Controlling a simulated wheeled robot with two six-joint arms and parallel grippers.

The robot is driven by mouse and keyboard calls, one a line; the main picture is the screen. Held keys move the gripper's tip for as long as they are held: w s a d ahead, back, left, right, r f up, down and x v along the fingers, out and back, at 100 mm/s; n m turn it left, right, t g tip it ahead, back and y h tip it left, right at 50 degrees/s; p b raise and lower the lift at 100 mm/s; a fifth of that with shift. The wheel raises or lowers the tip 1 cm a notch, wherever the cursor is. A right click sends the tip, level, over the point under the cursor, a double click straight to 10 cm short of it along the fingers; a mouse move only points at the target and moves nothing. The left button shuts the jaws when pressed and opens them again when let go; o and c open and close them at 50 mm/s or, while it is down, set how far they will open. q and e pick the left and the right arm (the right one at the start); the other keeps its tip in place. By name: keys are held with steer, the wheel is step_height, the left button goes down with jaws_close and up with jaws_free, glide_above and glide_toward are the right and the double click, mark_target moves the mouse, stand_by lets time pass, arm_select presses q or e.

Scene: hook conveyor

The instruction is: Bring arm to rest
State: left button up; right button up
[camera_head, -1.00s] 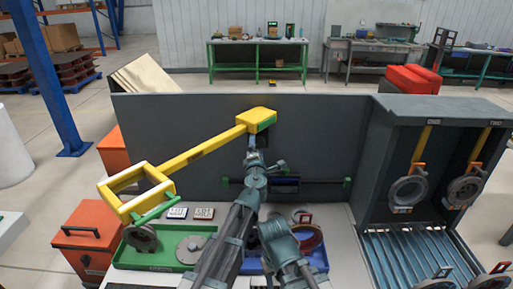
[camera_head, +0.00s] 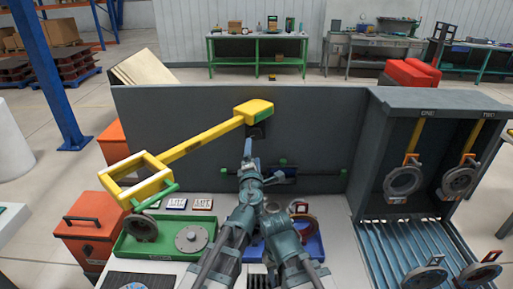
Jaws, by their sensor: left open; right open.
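My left gripper (camera_head: 249,158) is up in front of the dark back panel (camera_head: 310,120), below the yellow arm's mount. It looks empty, with its jaws seen nearly edge-on. My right gripper (camera_head: 271,207) is lower, above the blue tray (camera_head: 313,246), and also looks empty; its fingertips are small and partly hidden. The yellow arm (camera_head: 205,140) slants down left from its mount to a yellow open frame (camera_head: 135,181). A green bar (camera_head: 155,197) hangs below the frame. A dark ring (camera_head: 142,229) is beneath it at the green tray.
The green tray (camera_head: 165,251) holds a grey disc (camera_head: 191,238). The blue tray, partly hidden by my arms, holds a reddish ring (camera_head: 305,228). At right, a dark rack (camera_head: 363,190) has rings on yellow hangers above a slatted ramp (camera_head: 405,255). An orange bin (camera_head: 88,228) stands left.

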arm_select(q)
steer(key=s, duration=0.3)
steer(key=shift+s, duration=0.2)
arm_select(e)
steer(key=shift+s+d, duration=0.3)
steer(key=shift+s, duration=0.1)
